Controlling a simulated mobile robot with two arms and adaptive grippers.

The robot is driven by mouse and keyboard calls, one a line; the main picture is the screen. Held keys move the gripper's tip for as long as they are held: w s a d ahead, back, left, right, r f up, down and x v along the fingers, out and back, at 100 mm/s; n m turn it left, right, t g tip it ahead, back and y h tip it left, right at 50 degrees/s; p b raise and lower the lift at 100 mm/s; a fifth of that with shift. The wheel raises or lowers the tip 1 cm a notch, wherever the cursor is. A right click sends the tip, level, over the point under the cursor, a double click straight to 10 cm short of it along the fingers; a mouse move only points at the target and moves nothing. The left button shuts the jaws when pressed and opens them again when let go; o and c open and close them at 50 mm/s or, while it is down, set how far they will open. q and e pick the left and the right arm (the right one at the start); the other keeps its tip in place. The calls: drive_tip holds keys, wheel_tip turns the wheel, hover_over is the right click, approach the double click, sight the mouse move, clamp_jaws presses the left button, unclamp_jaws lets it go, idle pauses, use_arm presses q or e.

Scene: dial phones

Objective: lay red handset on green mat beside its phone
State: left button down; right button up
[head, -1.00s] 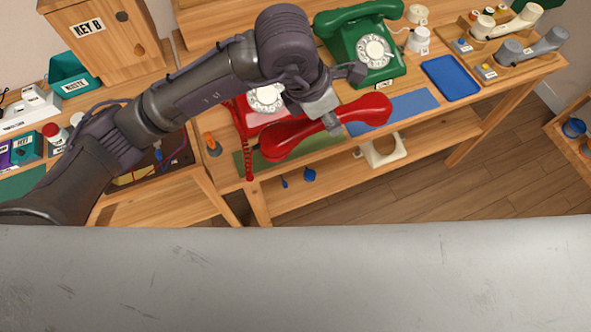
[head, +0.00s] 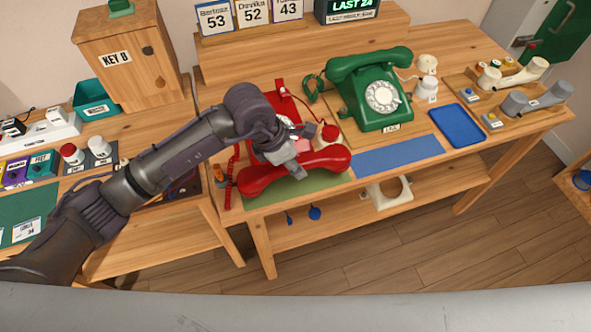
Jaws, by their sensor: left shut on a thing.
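My left gripper (head: 290,168) is shut on the red handset (head: 255,181) near its middle. The handset lies roughly level over the back part of the green mat (head: 298,189), its left end reaching about the mat's left side. I cannot tell whether it touches the mat. The red phone (head: 282,98) stands just behind, mostly hidden by my gripper and arm. Its red coiled cord (head: 229,185) hangs at the left. My right gripper is not in view.
The green phone (head: 372,92) stands behind the blue mat (head: 398,156), right of the green mat. A blue tray (head: 457,125) and a board with pale and grey handsets (head: 513,73) are further right.

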use_arm(q)
wheel_tip(320, 180, down, 3)
drive_tip(key=shift+f+p, duration=0.1)
drive_tip(key=shift+p, duration=0.3)
drive_tip(key=shift+f, duration=0.25)
drive_tip(key=shift+f, duration=0.1)
drive_tip(key=shift+f+b, duration=0.15)
drive_tip(key=shift+b, duration=0.15)
drive_tip(key=c, duration=0.8)
unclamp_jaws()
